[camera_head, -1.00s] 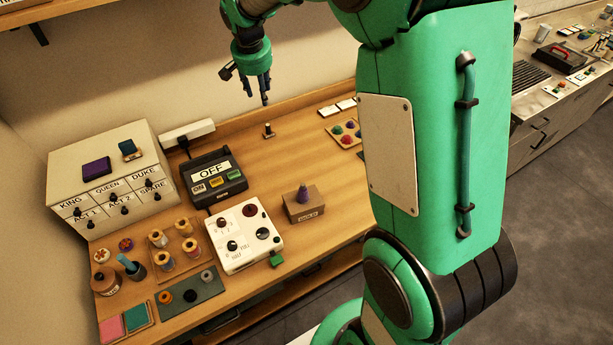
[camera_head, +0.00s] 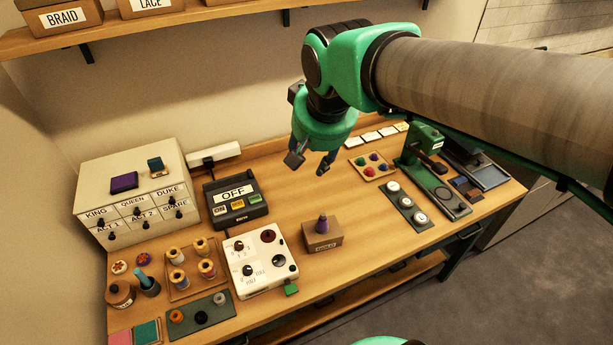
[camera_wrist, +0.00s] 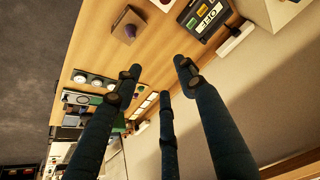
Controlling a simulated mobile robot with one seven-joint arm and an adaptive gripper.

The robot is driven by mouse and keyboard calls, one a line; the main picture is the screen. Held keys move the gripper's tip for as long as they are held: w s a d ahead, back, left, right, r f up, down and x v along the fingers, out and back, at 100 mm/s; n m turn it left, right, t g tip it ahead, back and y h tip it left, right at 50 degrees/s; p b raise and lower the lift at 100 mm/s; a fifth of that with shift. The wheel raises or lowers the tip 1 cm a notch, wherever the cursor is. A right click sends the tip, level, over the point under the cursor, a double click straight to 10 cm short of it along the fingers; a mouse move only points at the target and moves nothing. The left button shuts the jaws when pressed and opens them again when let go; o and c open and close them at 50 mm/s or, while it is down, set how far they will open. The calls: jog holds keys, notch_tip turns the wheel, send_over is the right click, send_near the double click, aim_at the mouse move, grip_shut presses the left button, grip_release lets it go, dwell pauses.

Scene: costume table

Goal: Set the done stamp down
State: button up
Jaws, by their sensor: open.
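My gripper (camera_head: 309,163) hangs over the back of the table, fingers pointing down, apart from the objects below. In the wrist view its fingers (camera_wrist: 160,76) are spread, with nothing between them. I cannot tell for sure which object is the done stamp. A small teal-topped block (camera_head: 155,164) stands on the drawer cabinet (camera_head: 112,199), beside a purple pad (camera_head: 124,182). A purple knob-shaped piece (camera_head: 322,224) stands upright on a brown box (camera_head: 322,240) in the middle of the table; the box also shows in the wrist view (camera_wrist: 126,27).
The OFF device (camera_head: 235,204) and a white dial box (camera_head: 262,265) stand left of the brown box. A tray of coloured pieces (camera_head: 371,167), a dark strip with white discs (camera_head: 406,207) and a green press (camera_head: 421,145) lie right. Bare wood surrounds the brown box.

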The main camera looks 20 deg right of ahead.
jog(key=s+a+f+n, duration=0.2)
jog(key=s, duration=1)
jog(key=shift+s+f+t+y, duration=0.25)
jog(key=shift+f+t+y, duration=0.05)
jog(key=shift+f, duration=0.05)
jog(key=shift+f, duration=0.1)
jog(key=shift+f+b, duration=0.2)
jog(key=shift+b, duration=0.1)
dwell(0.5)
